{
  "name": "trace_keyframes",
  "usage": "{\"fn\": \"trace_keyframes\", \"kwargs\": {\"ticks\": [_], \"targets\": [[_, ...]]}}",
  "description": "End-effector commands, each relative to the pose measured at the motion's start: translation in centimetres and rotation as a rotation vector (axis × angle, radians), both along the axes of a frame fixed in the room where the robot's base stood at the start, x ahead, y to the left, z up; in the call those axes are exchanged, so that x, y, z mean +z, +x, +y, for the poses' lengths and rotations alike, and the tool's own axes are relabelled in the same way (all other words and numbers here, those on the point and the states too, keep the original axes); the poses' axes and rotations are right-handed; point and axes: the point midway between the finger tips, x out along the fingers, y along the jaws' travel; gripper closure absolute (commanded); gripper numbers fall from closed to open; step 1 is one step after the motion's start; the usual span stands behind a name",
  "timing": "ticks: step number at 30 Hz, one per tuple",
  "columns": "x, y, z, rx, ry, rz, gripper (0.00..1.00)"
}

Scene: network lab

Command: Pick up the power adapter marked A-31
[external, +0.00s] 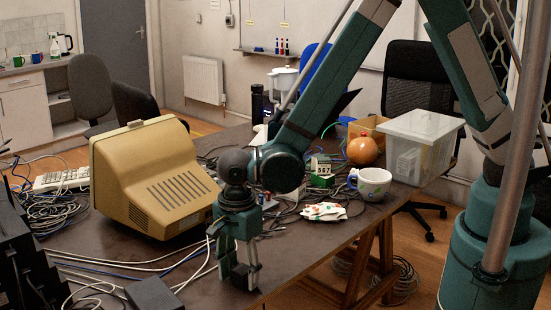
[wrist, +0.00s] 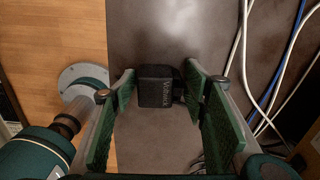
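A small black power adapter (wrist: 155,88) with pale sideways lettering shows in the wrist view, near the table edge. I cannot read an A-31 marking on it. My gripper (wrist: 159,80) is open, with one green-padded finger on each side of the adapter. A narrow gap shows at the left finger; the right finger is close to the adapter's prongs or side, and contact there is unclear. In the external view my gripper (external: 241,272) points down at the near edge of the table, and the adapter is mostly hidden between the fingers.
White and blue cables (wrist: 268,85) lie right of the gripper in the wrist view. On the table (external: 300,245) stand a beige monitor (external: 155,180), a mug (external: 371,184), a clear bin (external: 420,145) and an orange ball (external: 362,150). A dark box (external: 155,294) sits at the near left.

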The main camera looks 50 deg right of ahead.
Motion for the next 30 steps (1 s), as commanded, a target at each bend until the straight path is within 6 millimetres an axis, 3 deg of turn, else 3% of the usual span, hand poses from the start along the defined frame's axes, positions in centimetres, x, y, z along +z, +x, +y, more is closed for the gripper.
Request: {"fn": "trace_keyframes", "kwargs": {"ticks": [1,5,20,30], "targets": [[0.0,0.0,0.0,0.000,0.000,0.000,0.63],[0.0,0.0,0.0,0.000,0.000,0.000,0.80],[0.8,0.0,0.0,0.000,0.000,0.000,0.81],[4.5,0.0,0.0,0.000,0.000,0.000,0.81]]}}
